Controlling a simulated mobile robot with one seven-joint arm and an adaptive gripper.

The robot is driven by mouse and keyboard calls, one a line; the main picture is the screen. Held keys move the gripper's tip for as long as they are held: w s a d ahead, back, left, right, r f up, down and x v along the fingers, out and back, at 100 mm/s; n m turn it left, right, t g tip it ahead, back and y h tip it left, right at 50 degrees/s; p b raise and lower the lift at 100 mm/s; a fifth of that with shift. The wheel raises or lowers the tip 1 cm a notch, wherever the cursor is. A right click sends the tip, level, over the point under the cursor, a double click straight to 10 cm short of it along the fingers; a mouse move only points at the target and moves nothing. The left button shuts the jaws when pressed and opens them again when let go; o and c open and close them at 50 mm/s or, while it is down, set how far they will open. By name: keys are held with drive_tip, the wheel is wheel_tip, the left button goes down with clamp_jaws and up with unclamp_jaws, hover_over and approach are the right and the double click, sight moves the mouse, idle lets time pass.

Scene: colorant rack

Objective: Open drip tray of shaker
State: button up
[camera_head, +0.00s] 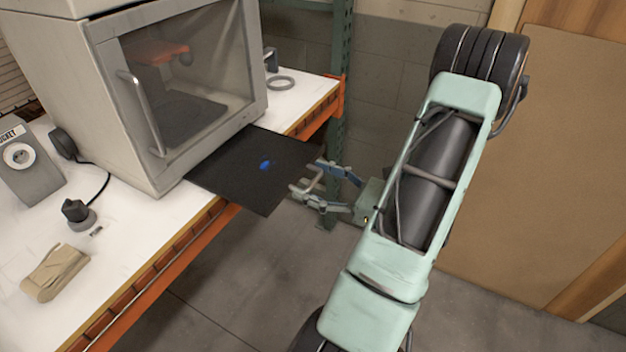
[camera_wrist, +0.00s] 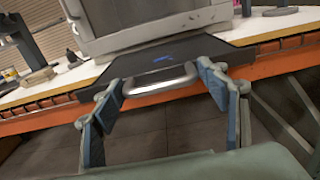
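The shaker (camera_head: 75,95) is a pale grey cabinet with a windowed door, shut, on the white bench. Its drip tray (camera_head: 225,177) is a flat black plate with a blue spot, sticking out from under the cabinet past the bench's front edge. In the wrist view the tray (camera_wrist: 205,47) carries a metal handle (camera_wrist: 160,82) at its front. My gripper (camera_head: 308,181) is at that front edge. Its fingers are spread wide, one near each end of the handle, with the handle between them. I cannot tell whether they touch it.
The white bench (camera_head: 125,240) has an orange front beam. A beige object (camera_head: 55,272), a small dark device (camera_head: 77,213) and a grey box with a dial (camera_head: 28,160) sit at its left. A green post (camera_head: 340,100) stands behind my gripper. The floor before the bench is clear.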

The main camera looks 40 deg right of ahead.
drive_tip(key=shift+s, duration=0.1)
drive_tip(key=v, duration=1.2)
idle(0.4)
